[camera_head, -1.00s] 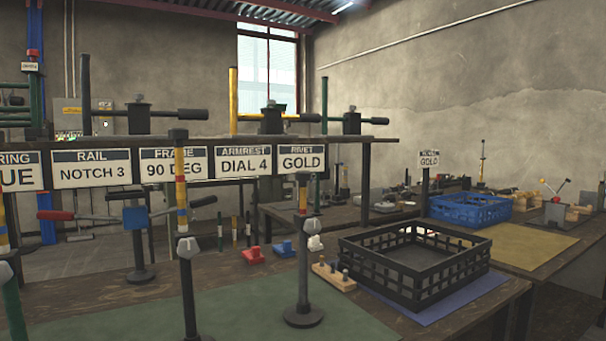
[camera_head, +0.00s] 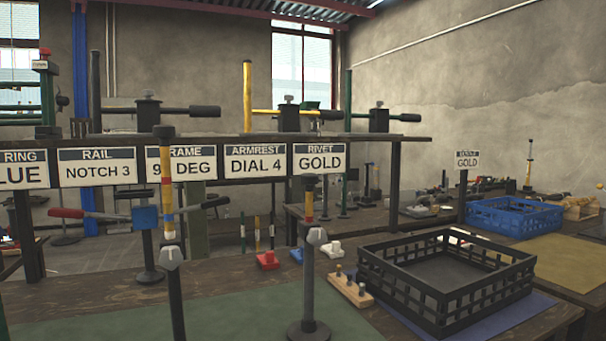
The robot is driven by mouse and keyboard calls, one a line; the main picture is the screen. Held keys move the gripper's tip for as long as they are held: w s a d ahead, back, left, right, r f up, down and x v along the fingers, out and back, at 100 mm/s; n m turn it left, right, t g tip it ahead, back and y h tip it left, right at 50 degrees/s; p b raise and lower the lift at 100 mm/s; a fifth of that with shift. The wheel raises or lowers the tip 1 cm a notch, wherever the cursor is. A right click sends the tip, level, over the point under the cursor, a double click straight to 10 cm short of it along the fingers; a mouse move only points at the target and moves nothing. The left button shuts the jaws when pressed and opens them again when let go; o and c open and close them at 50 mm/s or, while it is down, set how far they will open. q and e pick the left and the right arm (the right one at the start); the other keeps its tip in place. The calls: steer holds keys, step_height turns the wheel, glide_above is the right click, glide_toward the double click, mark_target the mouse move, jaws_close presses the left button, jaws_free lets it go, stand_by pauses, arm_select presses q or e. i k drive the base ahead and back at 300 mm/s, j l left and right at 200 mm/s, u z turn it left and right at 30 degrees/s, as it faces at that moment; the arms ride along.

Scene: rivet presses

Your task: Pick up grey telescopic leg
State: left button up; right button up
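Two upright telescopic legs with dark grey tubes stand at the workbench's near side. One grey leg (camera_head: 308,280) has a round dark base on the green mat, a light grey clamp knob, and a narrower top with yellow and red bands under a dark cap. A taller leg (camera_head: 176,300) to its left has a similar knob and bands; its base is below the frame. I cannot tell which one the task names. Neither of my grippers is in view.
A black crate (camera_head: 362,268) sits on a blue mat at right, beside a wooden peg block (camera_head: 350,290). Red (camera_head: 267,261) and white small parts lie behind. A stand with a blue clamp (camera_head: 145,217) and red-ended bar is at left. A signed shelf (camera_head: 380,137) spans behind.

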mark_target(308, 328)
steer(key=i+l+u, duration=0.25)
steer(key=l, duration=0.2)
steer(key=l+u, duration=0.25)
steer(key=l, duration=0.15)
steer(key=i+l+u, duration=0.2)
steer(key=l, duration=0.3)
steer(key=k, duration=0.05)
